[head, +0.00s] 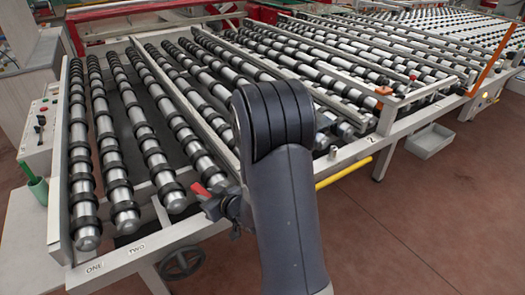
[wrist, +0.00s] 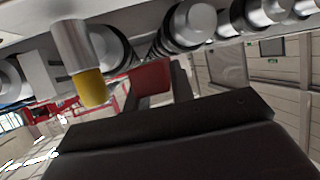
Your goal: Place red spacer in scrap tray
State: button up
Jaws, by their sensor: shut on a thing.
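The red spacer (head: 200,188) shows as a small red piece at the left side of my gripper (head: 212,196), near the front rail of the roller table. In the wrist view the red spacer (wrist: 150,78) sits at my gripper (wrist: 168,82), which is shut on it. Rollers are close above it in that view. A pale grey open tray (head: 432,143), which looks like the scrap tray, is low beside the table's right part, well away from my gripper. Its inside is only partly visible.
The roller table's front rail (head: 150,242) carries labels ONE and TWO. A yellow bar (head: 343,173) juts out below it. A handwheel (head: 181,263) hangs underneath. The brown floor (head: 400,220) at right is clear.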

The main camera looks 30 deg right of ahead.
aim_at(431, 143)
jog(key=k+l+z, duration=0.2)
jog(key=k, duration=0.45)
jog(key=j+z, duration=0.1)
jog(key=z, duration=1.4)
jog(key=i+z, duration=0.1)
jog(key=z, duration=0.35)
jog(key=i+z, duration=0.1)
jog(key=z, duration=0.35)
jog(key=i+z, duration=0.15)
jog(key=z, duration=0.3)
jog(key=i+j, duration=0.25)
jog(key=i, duration=0.2)
jog(key=i+j, duration=0.25)
jog(key=i, duration=0.2)
jog(key=i+j, duration=0.2)
jog(key=i, duration=4.55)
jog(key=i+u, duration=0.15)
jog(key=u, duration=0.3)
jog(key=i+u, duration=0.1)
jog(key=u, duration=0.3)
jog(key=i+l+u, duration=0.1)
jog(key=u, duration=0.35)
